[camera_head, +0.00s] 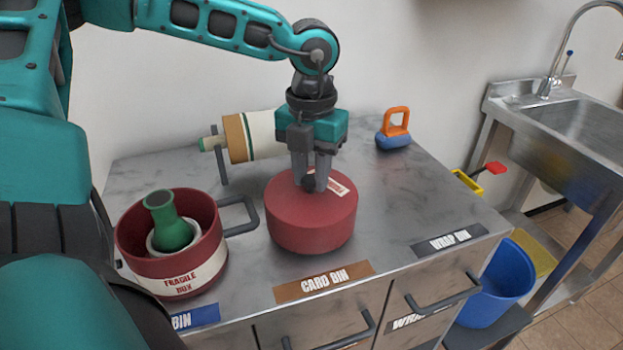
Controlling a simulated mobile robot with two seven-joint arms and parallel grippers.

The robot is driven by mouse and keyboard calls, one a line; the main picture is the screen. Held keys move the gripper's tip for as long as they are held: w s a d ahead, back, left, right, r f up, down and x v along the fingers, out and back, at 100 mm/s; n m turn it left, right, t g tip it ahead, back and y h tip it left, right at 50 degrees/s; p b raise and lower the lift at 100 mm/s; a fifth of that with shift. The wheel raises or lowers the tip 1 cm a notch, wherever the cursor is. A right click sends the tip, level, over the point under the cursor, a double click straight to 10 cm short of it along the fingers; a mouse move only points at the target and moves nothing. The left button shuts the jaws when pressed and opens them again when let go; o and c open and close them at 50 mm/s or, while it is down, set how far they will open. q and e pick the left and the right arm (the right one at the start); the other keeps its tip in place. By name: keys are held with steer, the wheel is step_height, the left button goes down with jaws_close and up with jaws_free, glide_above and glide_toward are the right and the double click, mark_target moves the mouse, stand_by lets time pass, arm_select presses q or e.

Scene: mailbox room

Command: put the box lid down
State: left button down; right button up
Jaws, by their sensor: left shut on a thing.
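The box lid (311,222) is a round, dark red, thick lid with a small white label on top. It is at the middle of the metal counter, behind the "CARD BIN" label. My left gripper (312,186) points down from above, its fingers shut on the lid's small dark knob. I cannot tell whether the lid's underside touches the counter. The open red box (200,281), marked "FRAGILE BOX", stands to the left with a green bottle-shaped thing (172,228) inside a pale ring. My right gripper is not in view.
A banded roll on a stand (262,136) is behind the lid. An orange-handled blue tool (394,136) sits at the back right. The counter (408,205) is bare right of the lid. A sink (575,125) and a blue bucket (497,288) are beyond its right edge.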

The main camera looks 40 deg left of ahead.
arm_select(q)
steer(key=shift+f, duration=0.75)
steer(key=c, duration=0.9)
jaws_free()
steer(key=shift+f, duration=0.1)
steer(key=shift+o, duration=0.2)
step_height(320, 180, up, 12)
steer(key=p, duration=0.1)
